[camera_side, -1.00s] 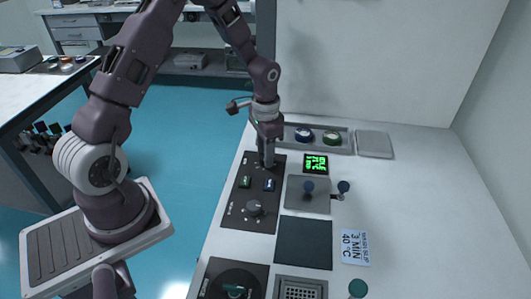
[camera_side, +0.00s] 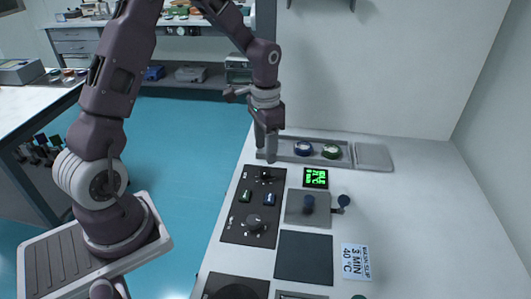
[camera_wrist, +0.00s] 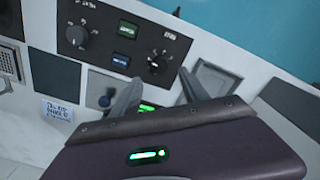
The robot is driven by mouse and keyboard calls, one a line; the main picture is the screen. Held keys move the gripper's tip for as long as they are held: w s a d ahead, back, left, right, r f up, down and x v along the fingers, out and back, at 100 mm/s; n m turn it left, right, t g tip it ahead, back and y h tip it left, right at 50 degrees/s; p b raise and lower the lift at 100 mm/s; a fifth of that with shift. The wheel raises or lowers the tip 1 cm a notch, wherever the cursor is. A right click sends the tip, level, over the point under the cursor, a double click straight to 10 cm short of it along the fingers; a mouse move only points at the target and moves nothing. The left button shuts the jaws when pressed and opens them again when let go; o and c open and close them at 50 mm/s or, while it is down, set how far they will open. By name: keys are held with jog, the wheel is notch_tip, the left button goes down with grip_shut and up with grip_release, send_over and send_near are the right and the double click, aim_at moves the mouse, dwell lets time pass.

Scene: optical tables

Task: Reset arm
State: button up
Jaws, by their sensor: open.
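My gripper (camera_side: 267,153) is open and empty, pointing down above the back end of the dark control panel (camera_side: 237,232). Its two fingers also show in the wrist view (camera_wrist: 160,82), spread apart. The panel carries a large round knob (camera_side: 254,222), a green button (camera_side: 245,196), a blue button (camera_side: 269,199) and a smaller black knob (camera_side: 266,176) near the fingertips. The fingers appear clear of that knob. In the wrist view the smaller knob (camera_wrist: 157,62) and the larger knob (camera_wrist: 77,36) are both uncovered.
A lit green display (camera_side: 316,178) stands right of the panel. A tray (camera_side: 284,152) with blue and green round items is at the back. A printed card (camera_side: 355,262) lies right. The right tabletop is clear.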

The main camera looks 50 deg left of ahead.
jog(key=s+d+r+n+t, duration=0.15)
jog(key=s+d+r, duration=0.25)
jog(key=s+r, duration=0.4)
jog(key=s+d+r+t, duration=0.2)
jog(key=s+d+r, duration=0.2)
jog(key=s+r, duration=0.45)
jog(key=s+d+r+t, duration=0.2)
jog(key=s, duration=0.4)
jog(key=shift+n, duration=0.35)
